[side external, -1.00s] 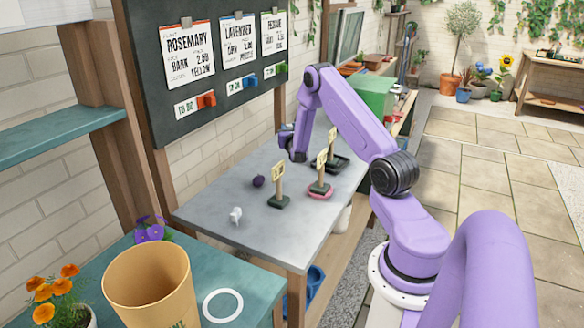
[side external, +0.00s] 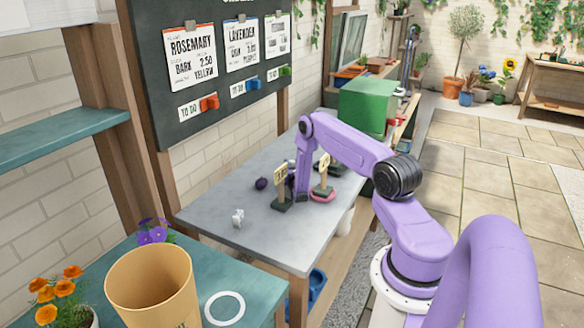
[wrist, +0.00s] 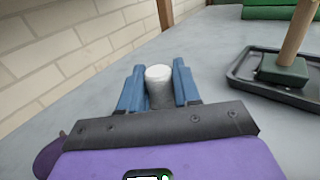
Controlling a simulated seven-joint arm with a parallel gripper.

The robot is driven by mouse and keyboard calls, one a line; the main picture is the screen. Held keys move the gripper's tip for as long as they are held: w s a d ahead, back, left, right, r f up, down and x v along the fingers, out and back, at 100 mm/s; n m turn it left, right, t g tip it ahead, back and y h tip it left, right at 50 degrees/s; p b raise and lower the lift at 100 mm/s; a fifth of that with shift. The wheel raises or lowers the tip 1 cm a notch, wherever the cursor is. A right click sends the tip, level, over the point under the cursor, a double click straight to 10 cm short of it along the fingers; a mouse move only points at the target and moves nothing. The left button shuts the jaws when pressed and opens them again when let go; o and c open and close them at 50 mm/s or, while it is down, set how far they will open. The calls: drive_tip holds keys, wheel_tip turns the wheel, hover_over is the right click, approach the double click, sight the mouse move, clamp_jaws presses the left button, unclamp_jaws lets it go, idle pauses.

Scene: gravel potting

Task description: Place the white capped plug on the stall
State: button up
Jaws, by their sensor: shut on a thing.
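The white capped plug (wrist: 158,75) stands upright between the blue fingers of my gripper (wrist: 159,92) in the wrist view, its pale cap up and its grey body below. My gripper is shut on it, low over the grey table. In the side view my gripper (side external: 291,172) is small, behind the nearest numbered sign (side external: 281,180) and partly hidden, so the plug's contact with the table cannot be told. Nothing in view is clearly marked as the stall.
A black tray (wrist: 243,77) with a sign post's green base is right of my gripper. A purple round thing (side external: 262,183) and a small white piece (side external: 237,217) lie on the grey table (side external: 215,200). A pink saucer (side external: 323,196) holds another sign. The brick wall runs along the left.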

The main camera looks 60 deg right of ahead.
drive_tip(key=shift+f, duration=0.3)
drive_tip(key=shift+f, duration=0.2)
drive_tip(key=o, duration=1)
drive_tip(key=shift+o, duration=0.2)
drive_tip(key=shift+r, duration=0.1)
drive_tip(key=shift+a, duration=0.1)
drive_tip(key=v, duration=1.1)
drive_tip(key=shift+s+a, duration=0.1)
drive_tip(key=shift+o, duration=0.5)
drive_tip(key=shift+s+a+r, duration=0.1)
drive_tip(key=shift+s+a, duration=0.1)
drive_tip(key=shift+a, duration=0.05)
